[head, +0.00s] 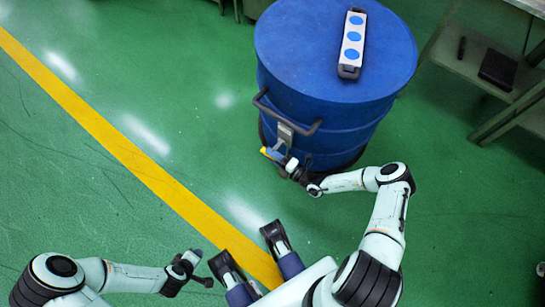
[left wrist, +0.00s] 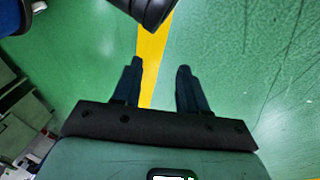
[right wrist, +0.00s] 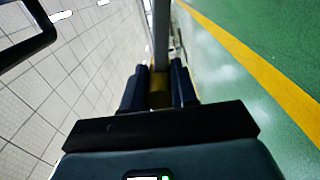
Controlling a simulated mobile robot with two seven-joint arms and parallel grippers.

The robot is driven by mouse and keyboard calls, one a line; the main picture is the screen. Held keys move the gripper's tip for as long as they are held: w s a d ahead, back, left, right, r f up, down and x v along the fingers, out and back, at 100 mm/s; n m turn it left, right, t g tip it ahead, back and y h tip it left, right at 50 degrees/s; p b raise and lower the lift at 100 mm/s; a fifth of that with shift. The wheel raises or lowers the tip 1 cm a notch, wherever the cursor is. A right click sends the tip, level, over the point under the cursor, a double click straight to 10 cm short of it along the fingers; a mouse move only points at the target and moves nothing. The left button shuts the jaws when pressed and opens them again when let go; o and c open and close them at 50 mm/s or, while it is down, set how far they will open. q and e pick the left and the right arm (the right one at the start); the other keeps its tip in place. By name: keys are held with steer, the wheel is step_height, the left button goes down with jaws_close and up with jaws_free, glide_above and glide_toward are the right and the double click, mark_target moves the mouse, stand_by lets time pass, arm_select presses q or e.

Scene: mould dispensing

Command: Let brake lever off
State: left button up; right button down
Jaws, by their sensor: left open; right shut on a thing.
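The brake lever shows a small yellow tip (head: 266,153) below a grey bracket (head: 285,132) on the side of the blue drum (head: 320,125). My right gripper (head: 280,157) is at the lever, low on the drum's near side. In the right wrist view the right gripper (right wrist: 160,84) is shut on the yellow part of the lever (right wrist: 160,96), which sits between its fingers. My left gripper (head: 204,268) is open and empty over the floor at the lower left, well away from the drum. Its spread fingers also show in the left wrist view (left wrist: 160,75).
A dark handle bar (head: 288,127) sticks out of the drum above the lever. A white bar with blue discs (head: 353,42) lies on the lid. A metal shelf (head: 485,65) stands at the right. The green floor with a yellow stripe (head: 130,155) is clear on the left.

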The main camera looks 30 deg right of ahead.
steer(key=r+m, duration=0.2)
steer(key=shift+w+d+r+m+p, duration=0.1)
steer(key=shift+d+m+p, duration=0.2)
steer(key=shift+m+p, duration=0.1)
arm_select(q)
steer(key=shift+s+d+r+g, duration=0.15)
steer(key=shift+s+d+r, duration=0.15)
steer(key=shift+s, duration=0.2)
steer(key=shift+s+d+r+g, duration=0.15)
steer(key=shift+s+d+r, duration=0.1)
steer(key=shift+s, duration=0.25)
arm_select(e)
steer(key=shift+w+d+r, duration=0.1)
steer(key=shift+d+r, duration=0.15)
steer(key=shift+r, duration=0.15)
arm_select(q)
steer(key=shift+s, duration=0.1)
arm_select(e)
steer(key=shift+w+d+r, duration=0.1)
steer(key=shift+d, duration=0.1)
steer(key=c, duration=0.9)
jaws_free()
